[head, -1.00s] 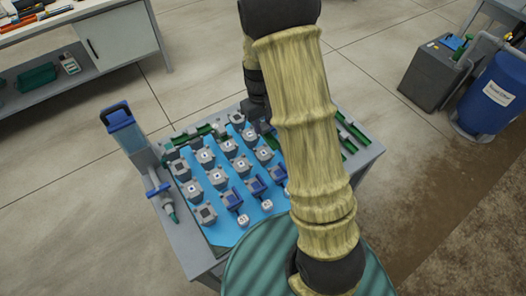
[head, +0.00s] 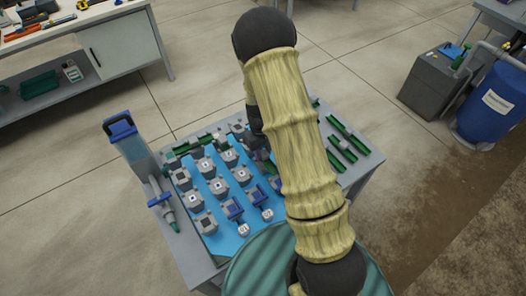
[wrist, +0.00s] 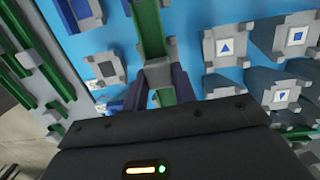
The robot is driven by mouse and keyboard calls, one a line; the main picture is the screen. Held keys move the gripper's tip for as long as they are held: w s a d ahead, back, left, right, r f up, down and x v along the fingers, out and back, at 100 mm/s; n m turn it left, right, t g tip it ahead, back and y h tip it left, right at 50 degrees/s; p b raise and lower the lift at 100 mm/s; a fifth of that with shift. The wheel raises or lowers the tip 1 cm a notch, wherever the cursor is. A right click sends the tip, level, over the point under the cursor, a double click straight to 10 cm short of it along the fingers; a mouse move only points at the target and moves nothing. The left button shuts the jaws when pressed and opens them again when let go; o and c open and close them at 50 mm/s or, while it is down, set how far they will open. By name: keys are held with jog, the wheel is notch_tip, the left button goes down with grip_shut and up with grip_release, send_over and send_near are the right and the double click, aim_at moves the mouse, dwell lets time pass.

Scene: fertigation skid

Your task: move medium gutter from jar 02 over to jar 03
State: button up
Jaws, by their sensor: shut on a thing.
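A green gutter (wrist: 150,30) with a grey bracket (wrist: 158,76) is between my gripper's fingers (wrist: 156,95) in the wrist view. My gripper is shut on it, with the channel running away from the jaws above the blue board. In the head view my gripper (head: 258,150) is over the back part of the board, partly hidden by my arm. Two blue holders (head: 233,208) with small white number tags (head: 243,229) stand at the board's front. The tags are too small to read, so I cannot tell which jar is 02 or 03.
Grey square-topped posts, several with symbols (wrist: 225,47), stand on the blue board (head: 228,243). Spare green gutters (head: 348,138) lie at the table's right. A tall blue-topped column (head: 125,140) and a dosing tool (head: 162,202) stand at the left edge.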

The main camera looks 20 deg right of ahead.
jog(key=shift+f, duration=0.4)
jog(key=shift+f, duration=0.35)
jog(key=o, duration=1)
jog(key=shift+r, duration=0.1)
jog(key=r, duration=0.4)
jog(key=r+b, duration=0.1)
jog(key=r, duration=0.3)
jog(key=w+r, duration=0.1)
jog(key=r, duration=0.3)
jog(key=shift+a+r, duration=0.15)
jog(key=shift+r, duration=0.1)
